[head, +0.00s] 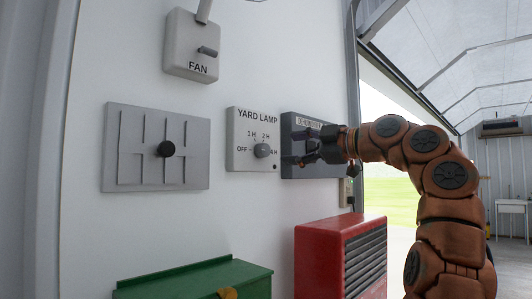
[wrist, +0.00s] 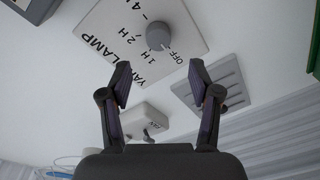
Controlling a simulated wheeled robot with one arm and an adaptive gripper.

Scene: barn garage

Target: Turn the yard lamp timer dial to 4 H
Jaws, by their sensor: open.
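The yard lamp timer is a pale square plate (head: 240,160) on the white wall, marked OFF, 1 H, 2 H and 4 H. Its round grey dial (head: 262,150) sticks out near the middle. The dial (wrist: 158,36) also shows in the wrist view, at the top centre, beyond my fingertips. I cannot tell for sure which mark it points to. My gripper (head: 296,147) is open and empty, just right of the dial in the head view. In the wrist view its fingers (wrist: 160,78) are spread and apart from the dial.
A dark grey labelled box (head: 325,170) sits right of the timer, partly behind my gripper. A slotted panel with a black knob (head: 166,149) is left. The FAN switch (head: 190,50) is above. A green chest (head: 195,281) and red unit (head: 325,250) stand below.

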